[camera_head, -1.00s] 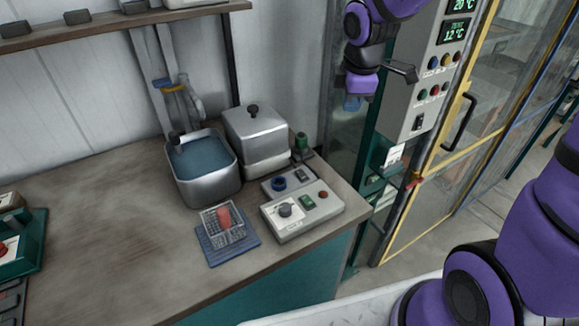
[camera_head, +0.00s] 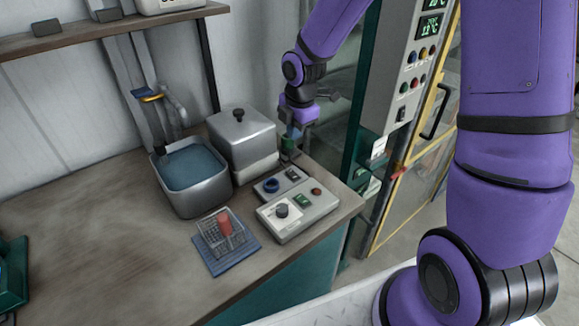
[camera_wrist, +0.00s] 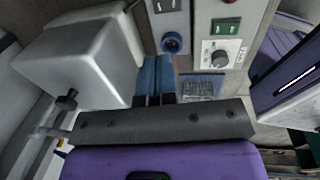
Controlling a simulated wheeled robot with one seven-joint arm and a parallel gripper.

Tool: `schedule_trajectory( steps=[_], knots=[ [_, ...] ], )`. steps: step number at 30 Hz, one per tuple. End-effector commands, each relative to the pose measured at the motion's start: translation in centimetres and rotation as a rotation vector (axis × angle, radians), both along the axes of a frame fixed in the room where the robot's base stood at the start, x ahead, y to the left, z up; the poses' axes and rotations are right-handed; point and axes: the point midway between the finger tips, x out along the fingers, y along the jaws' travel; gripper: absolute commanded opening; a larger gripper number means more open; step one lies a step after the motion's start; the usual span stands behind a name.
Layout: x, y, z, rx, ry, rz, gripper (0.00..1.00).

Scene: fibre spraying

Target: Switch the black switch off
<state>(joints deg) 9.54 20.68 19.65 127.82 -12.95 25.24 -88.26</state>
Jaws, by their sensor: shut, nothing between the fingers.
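A small grey box (camera_head: 271,192) on the bench carries a blue ring knob (camera_head: 270,186) and a small black switch (camera_head: 292,174). The box is at the top of the wrist view, with the switch (camera_wrist: 165,5) near the upper edge and the blue knob (camera_wrist: 172,43) below it. Whether the switch is on or off is too small to tell. My gripper (camera_head: 291,134) is shut and empty, above the bench's back right, behind the box and apart from it. Its blue fingertips (camera_wrist: 153,72) show in the wrist view. Another black switch (camera_head: 402,114) is on the tall grey cabinet.
A larger control box (camera_head: 310,217) with a black dial, green switch and red button stands in front. A lidded metal container (camera_head: 241,141) is close left of my gripper. A water bath (camera_head: 202,199) and red-topped rack (camera_head: 212,240) are further left.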

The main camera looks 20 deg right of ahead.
Motion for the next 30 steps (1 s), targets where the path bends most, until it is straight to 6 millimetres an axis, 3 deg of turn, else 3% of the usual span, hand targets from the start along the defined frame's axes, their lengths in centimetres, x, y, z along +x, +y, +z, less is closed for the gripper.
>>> schedule_trajectory(
  steps=[8, 21, 30],
  knots=[
    [0.1, 0.1, -1.7, 0.000, 0.004, 0.000, 0.00],
    [1.1, 0.5, -9.2, -0.001, 0.005, 0.000, 0.00],
    [1.7, 0.6, -13.0, -0.001, 0.002, 0.000, 0.00]
  ],
)
